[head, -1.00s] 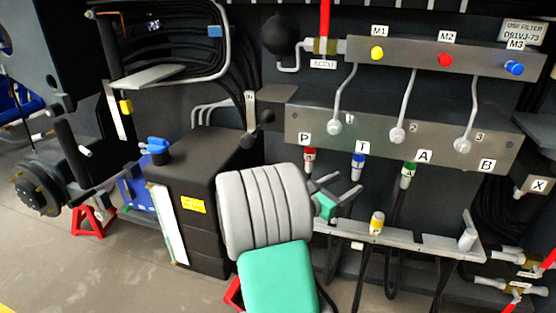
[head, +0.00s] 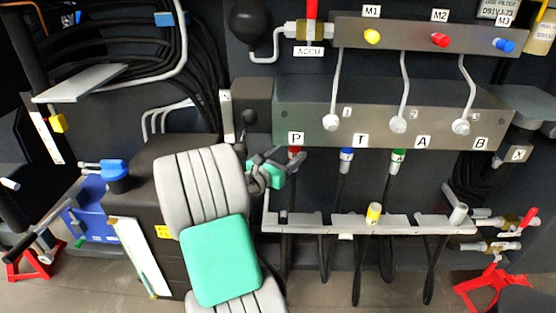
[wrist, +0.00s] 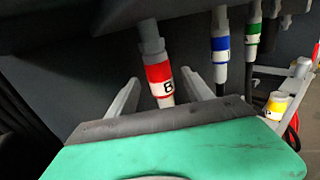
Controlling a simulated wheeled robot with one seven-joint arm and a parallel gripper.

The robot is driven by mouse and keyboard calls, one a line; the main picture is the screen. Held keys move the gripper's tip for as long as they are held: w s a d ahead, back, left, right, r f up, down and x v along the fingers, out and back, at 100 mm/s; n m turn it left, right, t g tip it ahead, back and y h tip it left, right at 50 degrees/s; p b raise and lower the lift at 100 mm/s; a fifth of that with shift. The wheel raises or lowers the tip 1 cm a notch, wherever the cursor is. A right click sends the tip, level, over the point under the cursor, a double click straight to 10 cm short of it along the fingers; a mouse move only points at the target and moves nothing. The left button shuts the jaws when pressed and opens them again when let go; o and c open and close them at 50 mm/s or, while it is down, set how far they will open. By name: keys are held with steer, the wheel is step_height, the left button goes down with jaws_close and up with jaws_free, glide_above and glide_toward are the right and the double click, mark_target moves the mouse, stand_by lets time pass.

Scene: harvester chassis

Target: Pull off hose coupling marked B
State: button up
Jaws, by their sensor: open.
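The red hose coupling (wrist: 158,78) has a white band that reads like B. It hangs under the manifold and appears between my two open fingers in the wrist view, with no visible contact. How deep it sits between them I cannot tell. In the head view the red coupling (head: 295,152) is under the port plate marked P, partly hidden by my gripper (head: 283,163). My gripper also shows in the wrist view (wrist: 160,76), open and empty. The port plate marked B (head: 479,144) has no coupling under it.
A blue coupling (head: 346,160) and a green coupling (head: 397,162) hang to the right of the red one. A yellow coupling (head: 374,213) stands on the grey rail (head: 330,225) below. Levers (head: 398,124) stick out above. Hoses hang below the rail.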

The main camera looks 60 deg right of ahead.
mark_target(291, 154)
steer(key=d, duration=0.3)
steer(key=shift+s+d, duration=0.15)
steer(key=shift+s, duration=0.05)
jaws_close()
stand_by(0.4)
steer(key=c, duration=0.7)
jaws_free()
jaws_close()
steer(key=shift+f, duration=0.35)
